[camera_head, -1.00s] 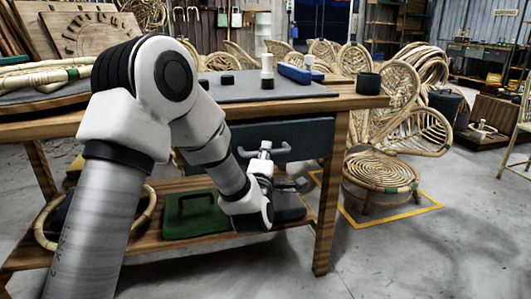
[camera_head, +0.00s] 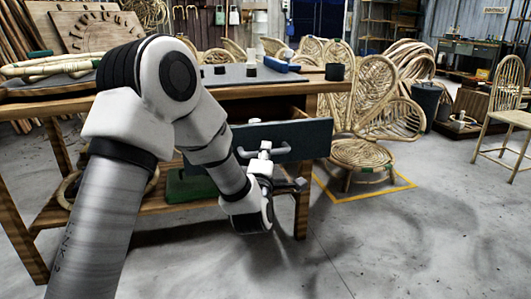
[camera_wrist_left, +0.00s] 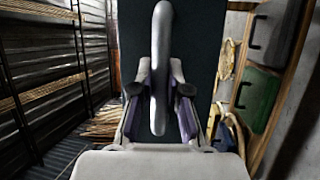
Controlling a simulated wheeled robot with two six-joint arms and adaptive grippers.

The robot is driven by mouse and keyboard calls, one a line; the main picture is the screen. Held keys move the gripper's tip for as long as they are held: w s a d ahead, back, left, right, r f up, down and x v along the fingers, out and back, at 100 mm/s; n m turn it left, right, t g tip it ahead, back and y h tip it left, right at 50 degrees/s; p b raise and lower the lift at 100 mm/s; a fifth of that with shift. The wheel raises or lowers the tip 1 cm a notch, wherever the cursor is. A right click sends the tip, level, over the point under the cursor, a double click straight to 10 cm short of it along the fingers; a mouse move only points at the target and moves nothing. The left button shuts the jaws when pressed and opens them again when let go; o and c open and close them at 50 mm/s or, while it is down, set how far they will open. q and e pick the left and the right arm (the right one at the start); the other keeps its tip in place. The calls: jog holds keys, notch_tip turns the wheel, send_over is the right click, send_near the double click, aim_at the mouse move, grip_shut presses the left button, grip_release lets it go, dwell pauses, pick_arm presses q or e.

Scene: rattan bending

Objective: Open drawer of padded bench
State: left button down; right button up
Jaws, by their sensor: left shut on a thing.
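The padded bench (camera_head: 100,103) is a wooden workbench with a grey top at the left of the head view. Its dark blue-grey drawer front (camera_head: 308,138) stands out from the frame, and part of the drawer's inside shows behind its top edge. My left gripper (camera_head: 265,151) is shut on the grey bar handle (camera_head: 242,153) of the drawer. In the left wrist view the handle (camera_wrist_left: 161,40) runs upright between the two fingers (camera_wrist_left: 160,92), in front of the dark drawer front (camera_wrist_left: 195,30). My right gripper is out of view.
A green case (camera_head: 188,187) lies on the bench's lower shelf. A dark cup (camera_head: 335,72) and a blue tool (camera_head: 281,65) are on the bench top. Rattan chairs (camera_head: 362,153) stand behind at the right. The floor in front is clear.

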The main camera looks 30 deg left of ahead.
pick_arm(q)
jog(key=shift+s+d, duration=0.1)
jog(key=shift+d, duration=0.05)
jog(key=c, duration=1.1)
grip_release()
jog(key=shift+c, duration=0.2)
jog(key=v, duration=1.2)
